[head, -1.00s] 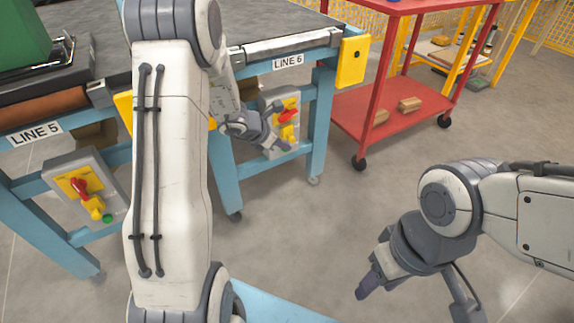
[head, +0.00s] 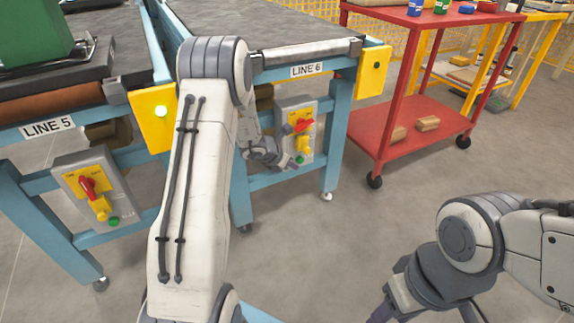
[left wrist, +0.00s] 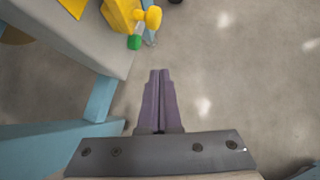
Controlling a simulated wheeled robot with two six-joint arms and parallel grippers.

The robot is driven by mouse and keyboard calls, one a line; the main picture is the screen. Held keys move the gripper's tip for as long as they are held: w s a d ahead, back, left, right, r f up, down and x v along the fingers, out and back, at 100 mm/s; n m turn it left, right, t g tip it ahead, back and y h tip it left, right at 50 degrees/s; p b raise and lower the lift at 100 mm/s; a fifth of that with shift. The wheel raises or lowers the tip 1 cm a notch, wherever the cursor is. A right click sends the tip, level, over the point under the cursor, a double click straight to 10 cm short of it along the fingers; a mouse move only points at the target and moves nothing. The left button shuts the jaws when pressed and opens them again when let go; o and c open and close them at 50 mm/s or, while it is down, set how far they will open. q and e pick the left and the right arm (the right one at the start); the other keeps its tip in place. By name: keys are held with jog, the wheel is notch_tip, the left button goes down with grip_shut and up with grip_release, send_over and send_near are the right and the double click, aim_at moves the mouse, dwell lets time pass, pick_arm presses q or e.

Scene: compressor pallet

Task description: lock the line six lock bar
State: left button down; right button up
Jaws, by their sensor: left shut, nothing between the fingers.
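The line six control box (head: 282,120) hangs under the LINE 6 sign (head: 307,70). On its front are a red handle (head: 301,123), a yellow lock bar (head: 303,145) below it and a green button (head: 299,160). In the left wrist view the yellow lock bar (left wrist: 151,17) and green button (left wrist: 134,42) are at the top, beyond my fingertips. My left gripper (left wrist: 159,72) is shut and empty, apart from the box. In the head view it (head: 288,164) is at the box's lower edge. My right gripper (head: 382,314) is cut off by the bottom edge.
The line five box (head: 70,180) with its red handle is at the left, on a blue frame. A yellow post plate (head: 374,72) stands right of the LINE 6 sign. A red cart (head: 385,150) is to the right. The floor (head: 330,245) in front is clear.

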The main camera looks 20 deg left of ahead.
aim_at(305, 151)
pick_arm(q)
jog(key=shift+w+d+r+p, duration=0.1)
jog(key=shift+w+d+p, duration=0.1)
jog(key=shift+w, duration=0.5)
jog(key=shift+w+d+r+p, duration=0.15)
jog(key=shift+w+d, duration=0.1)
jog(key=shift+w, duration=0.5)
jog(key=shift+w+d+r+p, duration=0.1)
jog(key=shift+w+d, duration=0.1)
jog(key=shift+w, duration=0.5)
notch_tip(305, 151, up, 4)
jog(key=p, duration=0.3)
jog(key=shift+f, duration=0.25)
